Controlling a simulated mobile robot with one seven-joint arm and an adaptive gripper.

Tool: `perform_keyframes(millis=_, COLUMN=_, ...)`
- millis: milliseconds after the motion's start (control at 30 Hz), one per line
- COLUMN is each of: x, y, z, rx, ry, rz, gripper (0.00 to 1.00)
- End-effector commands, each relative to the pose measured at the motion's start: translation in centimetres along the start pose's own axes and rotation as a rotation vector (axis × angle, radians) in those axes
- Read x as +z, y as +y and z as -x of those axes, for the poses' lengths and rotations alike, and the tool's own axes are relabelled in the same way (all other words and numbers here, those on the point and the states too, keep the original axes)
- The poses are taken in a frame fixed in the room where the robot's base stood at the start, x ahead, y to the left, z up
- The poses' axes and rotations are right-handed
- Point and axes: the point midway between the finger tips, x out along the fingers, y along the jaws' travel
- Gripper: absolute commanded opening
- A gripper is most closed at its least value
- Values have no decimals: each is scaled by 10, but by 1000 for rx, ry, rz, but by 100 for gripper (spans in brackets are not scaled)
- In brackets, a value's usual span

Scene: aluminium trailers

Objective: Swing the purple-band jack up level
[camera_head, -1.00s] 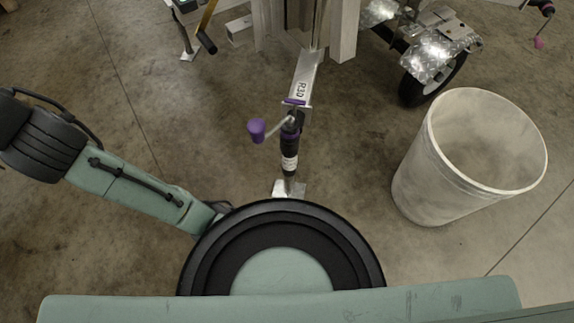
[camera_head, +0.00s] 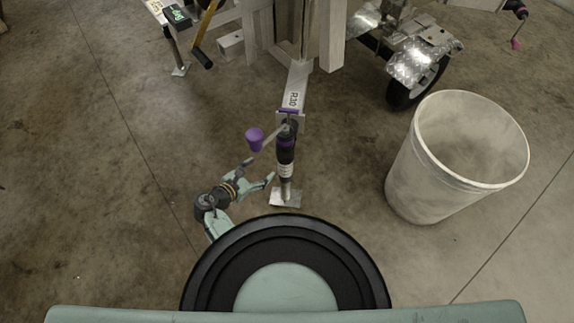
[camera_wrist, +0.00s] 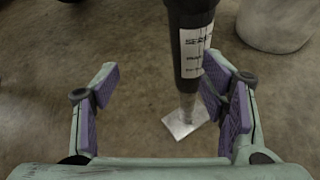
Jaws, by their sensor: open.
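The purple-band jack (camera_head: 286,150) hangs upright from the end of the trailer tongue marked R30 (camera_head: 297,85). It is a dark tube with purple bands and a white label, with a metal foot plate (camera_head: 286,197) at the floor. Its crank with a purple knob (camera_head: 254,139) sticks out to the left. My gripper (camera_head: 262,172) is open and empty, just left of the jack's lower half, fingers pointing towards it. In the wrist view the jack tube (camera_wrist: 188,50) shows between the purple-padded fingers (camera_wrist: 160,85), closer to the right one; I cannot tell whether they touch.
A large pale bin (camera_head: 400,180) stands on the right. A trailer wheel (camera_head: 402,92) with a diamond-plate fender (camera_head: 425,62) is at the upper right. Another jack leg (camera_head: 175,52) and a yellow-and-black handle (camera_head: 202,55) are at the upper left. The floor at left is clear.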

Motion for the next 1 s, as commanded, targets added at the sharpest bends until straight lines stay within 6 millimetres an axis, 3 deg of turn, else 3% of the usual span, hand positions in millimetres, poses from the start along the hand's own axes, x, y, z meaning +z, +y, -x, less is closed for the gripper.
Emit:
perform_keyframes(millis=33, x=-6, y=-18, z=-2, rx=-39, ry=-16, rz=59, gripper=66)
perform_keyframes(millis=167, x=-10, y=-37, z=-7, rx=-82, ry=-36, rz=128, gripper=66)
perform_keyframes(millis=333, x=-8, y=-38, z=-28, rx=-84, ry=-38, rz=130, gripper=66)
perform_keyframes(millis=700, x=-6, y=-42, z=-95, rx=-80, ry=-37, rz=127, gripper=66)
perform_keyframes(millis=1000, x=-6, y=-43, z=-112, rx=-78, ry=-35, rz=125, gripper=66)
